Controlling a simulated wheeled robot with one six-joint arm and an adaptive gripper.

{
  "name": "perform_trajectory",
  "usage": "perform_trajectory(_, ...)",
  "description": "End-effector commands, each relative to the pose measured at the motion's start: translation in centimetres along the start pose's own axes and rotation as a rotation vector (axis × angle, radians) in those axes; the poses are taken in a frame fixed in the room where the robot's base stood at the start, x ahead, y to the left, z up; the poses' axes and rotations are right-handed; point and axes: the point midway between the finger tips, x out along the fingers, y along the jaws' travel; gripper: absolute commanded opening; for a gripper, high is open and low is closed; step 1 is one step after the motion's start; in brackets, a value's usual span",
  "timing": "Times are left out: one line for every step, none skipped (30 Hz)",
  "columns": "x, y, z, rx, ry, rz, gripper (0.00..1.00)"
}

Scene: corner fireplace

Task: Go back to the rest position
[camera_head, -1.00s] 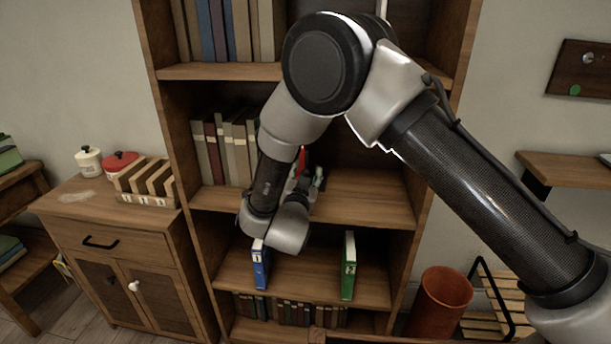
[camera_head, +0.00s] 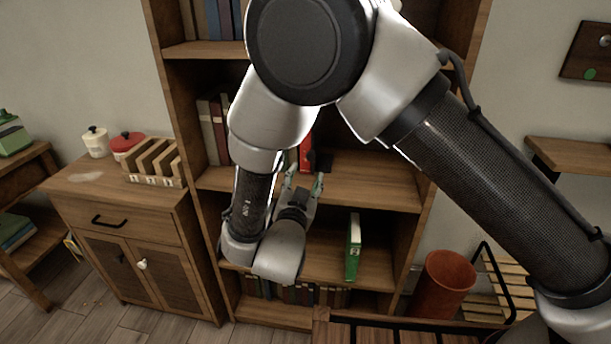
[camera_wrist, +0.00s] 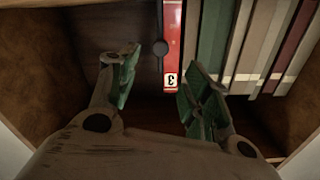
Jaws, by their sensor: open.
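My gripper (camera_head: 303,185) is open in front of the middle shelf of the bookcase (camera_head: 390,190). In the wrist view its two fingers (camera_wrist: 158,85) are spread apart with nothing held between them. A red book (camera_head: 305,152) with a number label stands upright on that shelf behind the fingertips. It also shows in the wrist view (camera_wrist: 173,50), beyond the fingers and beside a row of books. A green book (camera_head: 353,247) numbered 2 stands upright on the shelf below. My arm hides much of the bookcase's left and middle.
A wooden cabinet (camera_head: 120,215) stands left, with a wooden rack (camera_head: 153,165), a red pot (camera_head: 127,142) and a white pot (camera_head: 96,141) on top. A reddish bin (camera_head: 441,285) and a wall shelf (camera_head: 572,157) are at the right. Bookcase side panels flank my gripper.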

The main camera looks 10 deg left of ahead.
Motion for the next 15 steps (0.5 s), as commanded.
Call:
perform_trajectory(0.0,0.0,0.0,0.000,0.000,0.000,0.49)
perform_trajectory(0.0,0.0,0.0,0.000,0.000,0.000,0.49)
perform_trajectory(0.0,0.0,0.0,0.000,0.000,0.000,0.49)
perform_trajectory(0.0,0.0,0.0,0.000,0.000,0.000,0.49)
perform_trajectory(0.0,0.0,0.0,0.000,0.000,0.000,0.49)
perform_trajectory(0.0,0.0,0.0,-0.001,-0.002,0.000,0.49)
perform_trajectory(0.0,0.0,0.2,-0.001,-0.008,0.000,0.49)
perform_trajectory(0.0,0.0,0.5,-0.001,-0.023,0.001,0.49)
perform_trajectory(0.0,0.0,1.3,-0.003,-0.054,0.001,0.49)
perform_trajectory(0.0,-0.1,2.1,-0.004,-0.089,-0.004,0.49)
perform_trajectory(0.0,-0.3,3.2,-0.008,-0.137,-0.015,0.49)
perform_trajectory(-0.3,-0.7,5.1,-0.018,-0.217,-0.035,0.49)
perform_trajectory(-0.6,-0.8,6.7,-0.033,-0.291,-0.056,0.49)
perform_trajectory(-1.2,-1.0,8.5,-0.054,-0.373,-0.081,0.49)
perform_trajectory(-2.3,-0.9,11.1,-0.091,-0.495,-0.116,0.49)
